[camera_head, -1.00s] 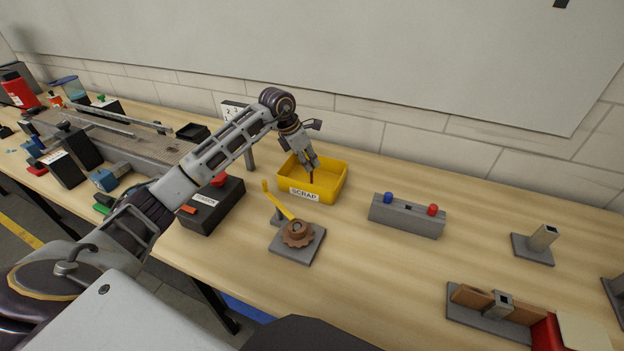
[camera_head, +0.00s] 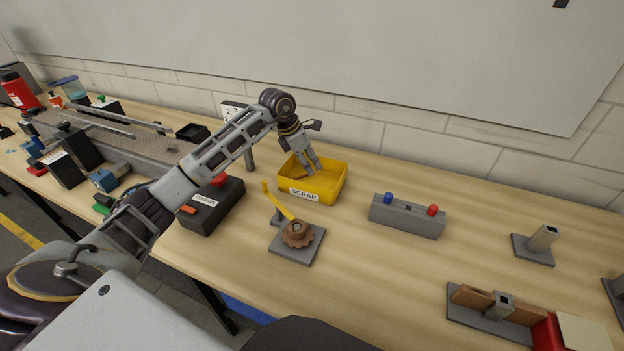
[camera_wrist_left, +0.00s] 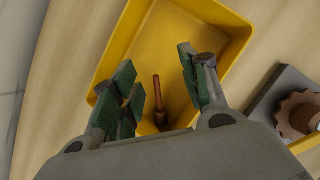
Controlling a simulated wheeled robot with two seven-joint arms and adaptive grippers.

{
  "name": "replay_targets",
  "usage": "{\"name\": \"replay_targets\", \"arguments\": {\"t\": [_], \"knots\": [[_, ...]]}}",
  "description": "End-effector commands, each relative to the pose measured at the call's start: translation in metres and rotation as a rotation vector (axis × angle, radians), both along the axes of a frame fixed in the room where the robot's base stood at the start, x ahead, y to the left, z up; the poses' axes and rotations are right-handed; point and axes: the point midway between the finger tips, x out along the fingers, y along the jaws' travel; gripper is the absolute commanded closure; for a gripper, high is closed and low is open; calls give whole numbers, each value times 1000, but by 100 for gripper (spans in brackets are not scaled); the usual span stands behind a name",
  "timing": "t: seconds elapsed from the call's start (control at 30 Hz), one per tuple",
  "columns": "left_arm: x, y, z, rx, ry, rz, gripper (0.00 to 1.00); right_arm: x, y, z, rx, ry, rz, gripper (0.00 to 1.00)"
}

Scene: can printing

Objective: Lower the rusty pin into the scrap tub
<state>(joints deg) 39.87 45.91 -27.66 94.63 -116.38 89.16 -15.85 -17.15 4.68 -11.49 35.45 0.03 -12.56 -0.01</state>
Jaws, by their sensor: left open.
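The rusty pin (camera_wrist_left: 158,100) lies or stands inside the yellow scrap tub (camera_wrist_left: 139,40), between and below my left gripper's fingers in the left wrist view. It is a thin brown rod with a wider round end; I cannot tell whether it rests upright or tilted. The tub (camera_head: 316,191), labelled SCRAP, stands on the bench in the head view. My left gripper (camera_head: 311,172) is over the tub with its fingers spread, and it also shows open and empty in the left wrist view (camera_wrist_left: 160,85). In the head view the pin cannot be made out. My right gripper is not in view.
A brown gear on a grey plate (camera_head: 305,250) with a yellow lever stands in front of the tub. A grey block with blue and red knobs (camera_head: 407,216) is to the right. A dark box (camera_head: 215,208) is to the left. Bare bench lies between these.

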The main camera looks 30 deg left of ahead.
Motion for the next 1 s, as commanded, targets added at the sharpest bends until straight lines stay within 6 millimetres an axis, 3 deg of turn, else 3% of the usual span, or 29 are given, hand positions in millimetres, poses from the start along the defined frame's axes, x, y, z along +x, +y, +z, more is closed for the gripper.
{"name": "replay_targets", "arguments": {"t": [0.27,0.8,1.0], "knots": [[-5,6,18,1,-3,1,56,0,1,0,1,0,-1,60],[-27,25,89,2,-3,2,56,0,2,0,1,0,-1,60],[-32,29,105,1,-2,1,56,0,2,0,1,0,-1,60]]}}
